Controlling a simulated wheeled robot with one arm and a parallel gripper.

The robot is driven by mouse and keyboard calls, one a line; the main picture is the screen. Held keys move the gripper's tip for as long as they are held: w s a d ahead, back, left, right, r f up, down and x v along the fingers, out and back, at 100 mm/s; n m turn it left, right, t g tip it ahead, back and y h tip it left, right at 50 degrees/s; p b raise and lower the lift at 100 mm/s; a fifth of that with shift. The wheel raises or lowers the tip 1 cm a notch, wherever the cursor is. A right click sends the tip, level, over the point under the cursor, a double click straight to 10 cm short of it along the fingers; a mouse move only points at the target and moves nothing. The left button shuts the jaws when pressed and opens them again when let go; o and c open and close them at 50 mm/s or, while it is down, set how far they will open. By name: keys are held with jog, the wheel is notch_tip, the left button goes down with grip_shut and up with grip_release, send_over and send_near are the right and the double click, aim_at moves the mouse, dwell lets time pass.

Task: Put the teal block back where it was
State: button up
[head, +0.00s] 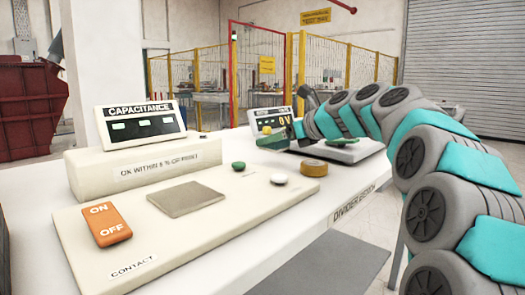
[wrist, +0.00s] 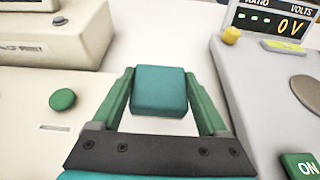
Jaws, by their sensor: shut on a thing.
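The teal block (wrist: 158,93) is between the two green fingers of my gripper (wrist: 160,76) in the wrist view. The gripper is shut on it from both sides. Behind the block is bare white table, between the cream contact base and the grey divider unit. I cannot tell how high the block is above the table. In the head view my gripper (head: 272,142) is a small green shape near the voltage display, and the block cannot be made out clearly there.
The grey divider unit (wrist: 262,100) with a yellow knob (wrist: 232,35) is close right.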

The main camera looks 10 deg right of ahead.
aim_at(288, 141)
jog(key=w, duration=0.2)
jog(key=w+a, duration=0.1)
jog(key=w, duration=0.3)
jog(key=shift+a+f, duration=0.35)
jog(key=shift+a, duration=0.05)
jog(key=shift+f+b, duration=0.35)
jog(key=shift+f, duration=1.4)
jog(key=o, duration=1.3)
jog(key=shift+f, duration=0.1)
jog(key=v, duration=1.2)
jog(key=shift+r, duration=0.2)
